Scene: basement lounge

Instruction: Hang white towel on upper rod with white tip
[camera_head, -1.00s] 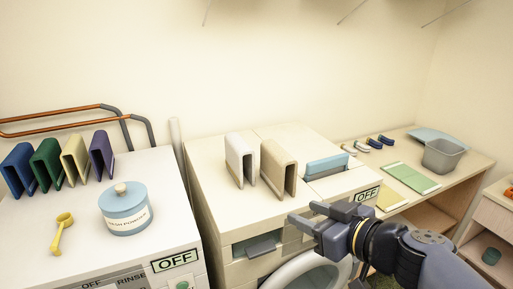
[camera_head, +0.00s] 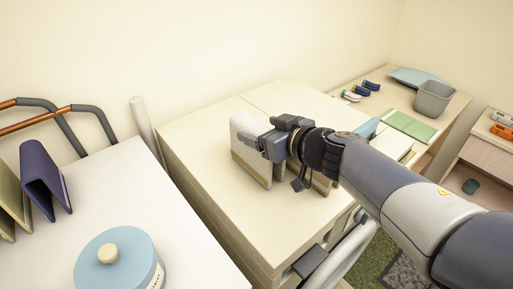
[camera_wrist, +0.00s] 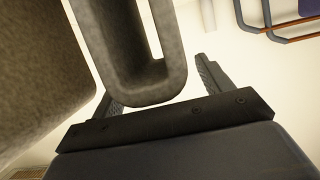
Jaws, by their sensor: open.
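The white towel (camera_head: 249,164) stands folded in an upside-down U on the cream machine top in the head view. My gripper (camera_head: 256,142) is at its upper right side, with its fingers open. In the wrist view a folded towel (camera_wrist: 165,88), likely the white one, has its rounded end between the two open finger tips (camera_wrist: 155,84). I cannot tell whether they touch it. The beige towel (camera_head: 321,184) is mostly hidden behind my arm. Two copper rods (camera_head: 38,118) with grey ends show at the left; I see no white tip.
A dark purple folded towel (camera_head: 46,178) and a blue lidded jar (camera_head: 119,266) stand on the left machine. A white post (camera_head: 143,122) rises between the machines. A grey bin (camera_head: 434,98) and green cloths (camera_head: 408,127) lie on the right table.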

